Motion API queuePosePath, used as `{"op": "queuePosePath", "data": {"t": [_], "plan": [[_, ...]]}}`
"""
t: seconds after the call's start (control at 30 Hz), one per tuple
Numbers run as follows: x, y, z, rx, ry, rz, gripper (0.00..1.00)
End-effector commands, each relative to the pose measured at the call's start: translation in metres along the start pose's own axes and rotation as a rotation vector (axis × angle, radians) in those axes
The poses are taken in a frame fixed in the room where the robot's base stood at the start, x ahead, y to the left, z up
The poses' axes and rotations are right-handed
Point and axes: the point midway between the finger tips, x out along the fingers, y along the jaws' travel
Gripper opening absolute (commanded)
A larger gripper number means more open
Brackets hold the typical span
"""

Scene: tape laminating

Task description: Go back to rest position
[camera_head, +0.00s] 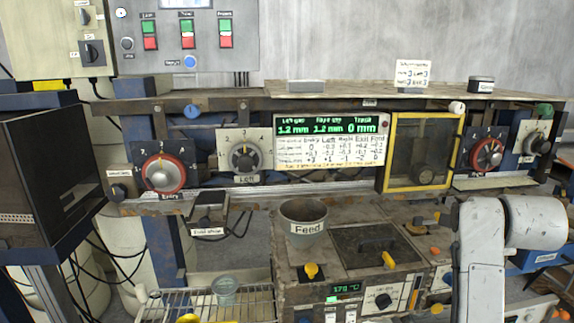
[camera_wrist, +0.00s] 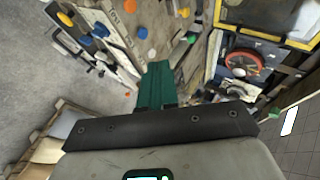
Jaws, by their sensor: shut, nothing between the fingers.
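My gripper (camera_wrist: 156,82) shows in the wrist view as a dark bar with green fingers held together, with nothing between them. It is in open space, apart from the machine. In the head view my white arm rises at the lower right, and my gripper is not visible there. The machine panel carries an Entry dial (camera_head: 163,173), a Left dial (camera_head: 244,158) and a green-lit display (camera_head: 331,142) reading 1.2 mm, 1.2 mm and 0 mm. Another red-ringed dial (camera_head: 487,153) sits at the right.
A Feed pot (camera_head: 303,211) stands on the heater unit below the panel. A yellow-framed window (camera_head: 420,152) is right of the display. A wire rack (camera_head: 256,302) is at the lower left. In the wrist view, grey floor (camera_wrist: 30,80) lies left and a wooden crate (camera_wrist: 42,135) at lower left.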

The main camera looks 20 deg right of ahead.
Motion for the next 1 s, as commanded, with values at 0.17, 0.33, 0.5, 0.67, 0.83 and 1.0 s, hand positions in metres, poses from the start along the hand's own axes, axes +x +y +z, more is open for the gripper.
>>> {"op": "queuePosePath", "data": {"t": [0.17,0.33,0.5,0.67,0.83,1.0], "plan": [[0.007,0.032,0.024,-0.121,-0.038,0.044,0.0],[0.012,0.077,0.052,-0.291,-0.097,0.098,0.0],[0.012,0.144,0.089,-0.541,-0.194,0.168,0.0],[-0.003,0.237,0.128,-0.88,-0.348,0.242,0.0],[-0.035,0.334,0.152,-1.247,-0.545,0.288,0.0],[-0.076,0.418,0.156,-1.574,-0.756,0.299,0.0]]}}
